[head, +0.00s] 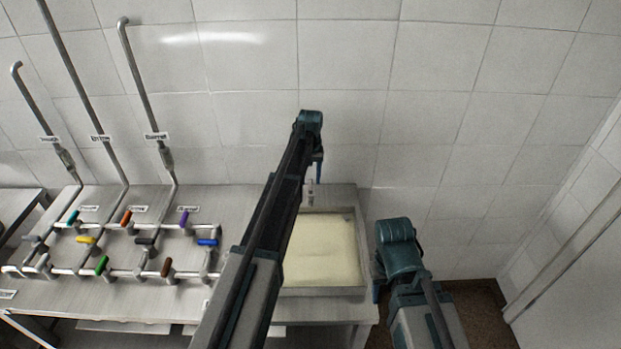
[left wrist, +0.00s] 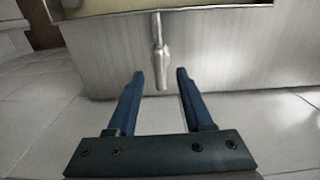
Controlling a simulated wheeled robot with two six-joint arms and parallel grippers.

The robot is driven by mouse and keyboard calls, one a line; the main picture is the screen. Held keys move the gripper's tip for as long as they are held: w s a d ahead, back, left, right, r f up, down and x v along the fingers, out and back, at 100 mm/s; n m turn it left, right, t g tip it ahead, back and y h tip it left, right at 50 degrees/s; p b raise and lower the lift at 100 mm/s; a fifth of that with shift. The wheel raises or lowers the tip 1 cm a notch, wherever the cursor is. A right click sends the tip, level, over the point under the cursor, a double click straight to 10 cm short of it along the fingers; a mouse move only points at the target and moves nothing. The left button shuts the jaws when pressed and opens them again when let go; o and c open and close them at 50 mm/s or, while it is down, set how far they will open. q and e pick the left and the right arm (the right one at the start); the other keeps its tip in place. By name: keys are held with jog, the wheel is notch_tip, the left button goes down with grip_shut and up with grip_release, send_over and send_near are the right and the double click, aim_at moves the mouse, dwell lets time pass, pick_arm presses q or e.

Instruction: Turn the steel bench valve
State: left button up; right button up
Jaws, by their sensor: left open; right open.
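A small steel valve (head: 309,188) stands at the back edge of the bench, behind the basin. In the left wrist view its steel lever (left wrist: 160,52) hangs towards the fingers, against bare steel. My left gripper (head: 318,178) reaches over the bench and points down beside this valve. In the left wrist view the open left gripper (left wrist: 160,75) has a finger on each side of the lever's end; I cannot tell whether the lever lies between the fingers or just beyond them. Nothing shows as gripped. My right gripper (head: 377,290) is open, low and right of the bench, its fingers mostly hidden.
The basin (head: 322,290) with pale contents fills the bench's right end, partly behind my left arm. Left of it, pipework carries several coloured handles, such as a blue one (head: 208,242) and a green one (head: 102,265). A tiled wall (head: 440,90) stands behind.

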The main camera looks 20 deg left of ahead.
aim_at(311, 185)
pick_arm(q)
notch_tip(311, 185, up, 12)
jog(key=p, duration=1.1)
pick_arm(e)
notch_tip(311, 185, up, 12)
pick_arm(q)
jog(key=s+d+f+m+b, duration=0.2)
jog(key=s+d+f+b, duration=0.2)
jog(key=s, duration=0.8)
jog(key=s+d+f+m+b, duration=0.2)
jog(key=s+d+f+b, duration=0.2)
jog(key=s+d, duration=0.3)
jog(key=s+d+f+m+y+b, duration=0.1)
jog(key=s+d+f+m+b, duration=0.2)
jog(key=s, duration=1.4)
jog(key=d+f+b, duration=0.1)
jog(key=d, duration=0.2)
jog(key=shift+s, duration=0.2)
pick_arm(e)
notch_tip(311, 185, down, 12)
